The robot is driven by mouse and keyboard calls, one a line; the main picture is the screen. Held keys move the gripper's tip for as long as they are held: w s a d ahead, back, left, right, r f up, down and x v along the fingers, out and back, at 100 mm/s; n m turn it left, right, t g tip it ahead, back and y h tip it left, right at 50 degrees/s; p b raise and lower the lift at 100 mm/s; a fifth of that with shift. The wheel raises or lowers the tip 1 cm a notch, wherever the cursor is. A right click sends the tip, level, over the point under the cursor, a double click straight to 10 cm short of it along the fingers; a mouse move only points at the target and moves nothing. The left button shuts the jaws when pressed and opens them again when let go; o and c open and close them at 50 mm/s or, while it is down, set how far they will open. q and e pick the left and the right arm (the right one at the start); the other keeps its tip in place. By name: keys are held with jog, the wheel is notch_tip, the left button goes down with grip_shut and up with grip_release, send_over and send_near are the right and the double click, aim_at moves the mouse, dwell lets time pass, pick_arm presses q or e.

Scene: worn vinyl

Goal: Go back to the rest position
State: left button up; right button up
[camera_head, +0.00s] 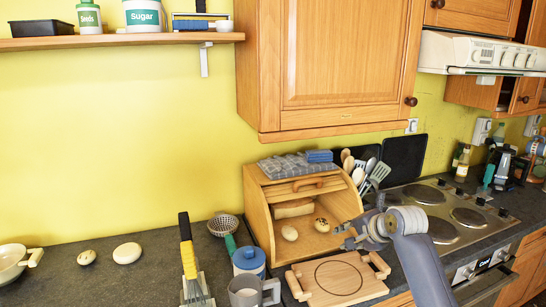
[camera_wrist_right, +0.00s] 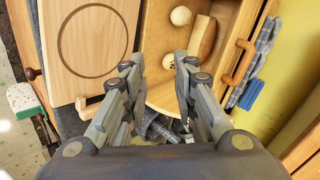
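My right arm comes in from the lower right in the head view. Its gripper (camera_head: 345,236) is at the right side of the open wooden bread box (camera_head: 258,218), above and behind the wooden board (camera_head: 291,283). In the right wrist view the gripper (camera_wrist_right: 157,60) has its two fingers apart with nothing between them; the bread box (camera_wrist_right: 160,95) edge and the board (camera_wrist_right: 97,40) show beyond. A loaf (camera_head: 293,209), a pale roll (camera_head: 290,233) and a speckled roll (camera_head: 322,225) lie inside the box. My left gripper is not in view.
The stove (camera_head: 440,237) lies right of the box, with spatulas and spoons (camera_head: 378,173) behind my gripper. A wall cabinet (camera_head: 340,60) hangs above.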

jog(key=s+a+f+n+g+h, duration=0.2)
jog(key=s+f+n, duration=0.5)
jog(key=s+f, duration=1.35)
jog(key=s+d+f+n+g+h, duration=0.1)
jog(key=s+n+g, duration=0.15)
jog(key=s, duration=1.15)
jog(key=s+d+f+n+g, duration=0.15)
jog(key=s+n, duration=0.25)
jog(key=s, duration=0.9)
notch_tip(320, 180, down, 29)
jog(key=s+g+b, duration=0.1)
jog(key=s+b, duration=0.1)
jog(key=b, duration=0.1)
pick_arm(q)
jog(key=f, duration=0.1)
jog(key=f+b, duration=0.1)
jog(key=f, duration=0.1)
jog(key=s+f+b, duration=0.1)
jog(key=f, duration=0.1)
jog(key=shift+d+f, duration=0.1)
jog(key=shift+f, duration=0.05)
pick_arm(e)
jog(key=s+d+f+g, duration=0.1)
jog(key=s+d+f, duration=0.1)
jog(key=s+f, duration=1.4)
jog(key=shift+s+d+f, duration=0.25)
jog(key=shift+d+f, duration=0.1)
jog(key=shift+f, duration=0.6)
